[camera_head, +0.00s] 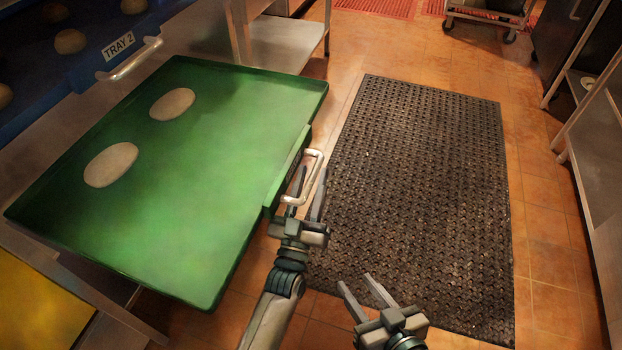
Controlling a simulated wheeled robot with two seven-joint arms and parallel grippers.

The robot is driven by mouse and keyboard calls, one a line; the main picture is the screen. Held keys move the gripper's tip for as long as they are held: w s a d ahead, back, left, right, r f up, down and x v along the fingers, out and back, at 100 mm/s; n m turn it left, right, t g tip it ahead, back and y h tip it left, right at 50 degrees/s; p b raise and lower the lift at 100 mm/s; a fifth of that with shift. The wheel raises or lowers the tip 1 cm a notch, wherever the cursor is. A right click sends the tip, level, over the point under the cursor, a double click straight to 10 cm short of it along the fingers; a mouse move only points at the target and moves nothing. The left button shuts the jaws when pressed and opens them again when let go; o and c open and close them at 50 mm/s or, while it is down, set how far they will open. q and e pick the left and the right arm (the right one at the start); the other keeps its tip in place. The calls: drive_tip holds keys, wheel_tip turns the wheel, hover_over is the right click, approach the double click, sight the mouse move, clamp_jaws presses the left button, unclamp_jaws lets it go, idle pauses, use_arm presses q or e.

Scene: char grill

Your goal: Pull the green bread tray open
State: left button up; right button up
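The green bread tray (215,150) stands far out from the steel rack on the left, with two pale round dough pieces (111,164) on it. Its pale handle (315,176) is on the right edge. My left gripper (313,178) is at this handle, its two fingers spread apart with the handle bar seemingly between them. I see a gap between fingers and bar, so it looks open. Whether a finger touches the bar is unclear. My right gripper (355,281) is lower, at the bottom of the picture, open and empty over the floor mat's near-left edge.
A blue tray (82,82) labelled TRAY 2 sits higher at upper left, holding several dough pieces. A yellow surface (40,305) shows at lower left. A dark mat (430,180) covers clear floor. Steel shelving (605,160) stands at right, a wheeled cart (490,12) at the top.

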use_arm(q)
drive_tip(key=shift+s, duration=0.1)
drive_tip(key=v, duration=1.7)
use_arm(e)
drive_tip(key=shift+s+d+f, duration=0.1)
drive_tip(key=shift+f, duration=0.15)
use_arm(q)
drive_tip(key=shift+s+a+f, duration=0.1)
drive_tip(key=shift+s+f, duration=0.05)
drive_tip(key=shift+s, duration=0.05)
use_arm(e)
drive_tip(key=shift+s, duration=0.2)
